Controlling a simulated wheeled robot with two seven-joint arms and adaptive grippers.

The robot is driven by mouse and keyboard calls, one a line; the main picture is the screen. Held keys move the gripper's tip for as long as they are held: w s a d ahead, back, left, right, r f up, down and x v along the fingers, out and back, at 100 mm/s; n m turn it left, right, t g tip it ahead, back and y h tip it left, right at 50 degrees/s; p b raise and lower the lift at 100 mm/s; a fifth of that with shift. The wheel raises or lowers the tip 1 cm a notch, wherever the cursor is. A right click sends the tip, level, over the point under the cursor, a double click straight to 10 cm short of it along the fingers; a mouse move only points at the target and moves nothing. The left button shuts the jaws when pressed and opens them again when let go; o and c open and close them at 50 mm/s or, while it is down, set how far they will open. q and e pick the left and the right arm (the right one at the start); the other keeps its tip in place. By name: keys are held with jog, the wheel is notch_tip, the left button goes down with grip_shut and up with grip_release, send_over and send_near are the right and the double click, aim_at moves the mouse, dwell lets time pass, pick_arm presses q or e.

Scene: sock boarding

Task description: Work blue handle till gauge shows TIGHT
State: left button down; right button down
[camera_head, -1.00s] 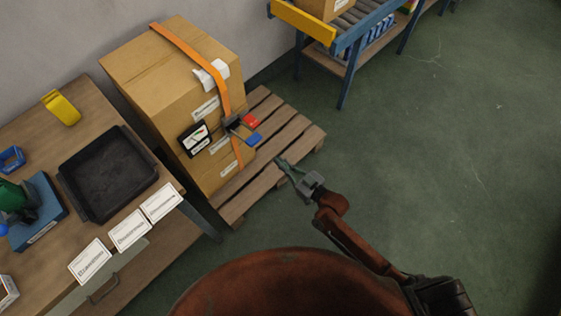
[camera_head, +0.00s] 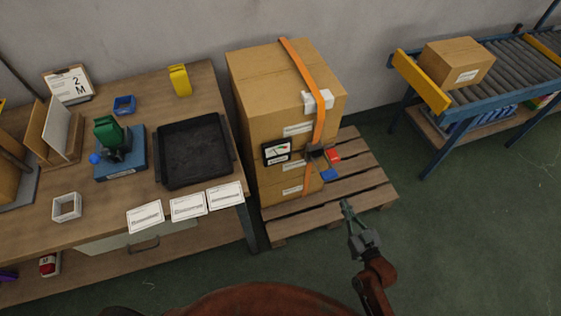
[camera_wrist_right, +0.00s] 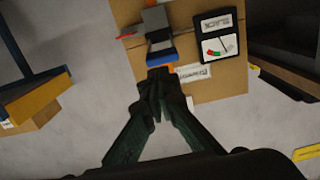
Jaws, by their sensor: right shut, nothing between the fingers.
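The blue handle (camera_head: 328,175) sticks out from the ratchet (camera_head: 316,152) on an orange strap (camera_head: 303,75) around stacked cartons (camera_head: 258,90). A red tab (camera_head: 334,155) sits just above it. The gauge (camera_head: 277,151) is left of the ratchet; its needle is too small to read surely. In the right wrist view the blue handle (camera_wrist_right: 161,55) lies just beyond my fingertips, and the gauge (camera_wrist_right: 217,47) shows a red-to-green scale. My right gripper (camera_head: 346,206) is shut and empty, below and right of the handle, apart from it. My left gripper is out of view.
The cartons stand on a wooden pallet (camera_head: 367,180). A workbench (camera_head: 215,100) at left holds a black tray (camera_head: 193,152), white cards and a green device (camera_head: 110,133). A roller conveyor (camera_head: 505,80) with a box stands at back right. The floor at right is clear.

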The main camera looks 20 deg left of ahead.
jog(key=shift+f, duration=0.1)
dwell(0.4)
jog(key=s+d+f+m+g+h, duration=0.15)
jog(key=s+d+f, duration=0.4)
jog(key=f, duration=0.55)
jog(key=s+d+f+m+g+h, duration=0.1)
jog(key=s+d+f+g+h, duration=0.35)
jog(key=f, duration=0.75)
jog(key=s+d+f+m+h, duration=0.1)
jog(key=s+d+f, duration=0.4)
jog(key=s+f, duration=0.45)
jog(key=s+d+f+g+h, duration=0.1)
jog(key=s+f, duration=0.5)
jog(key=s, duration=0.7)
jog(key=s+d+f+m+g+h, duration=0.1)
jog(key=s+d+f+g, duration=0.3)
jog(key=s, duration=0.9)
jog(key=s+d+f+m+g, duration=0.1)
jog(key=s+d+f+g, duration=0.1)
jog(key=s+f, duration=0.6)
jog(key=s+g, duration=0.1)
jog(key=s, duration=0.4)
jog(key=shift+s+d+g+h, duration=0.25)
jog(key=shift+s+g+h, duration=0.05)
jog(key=shift+h, duration=0.1)
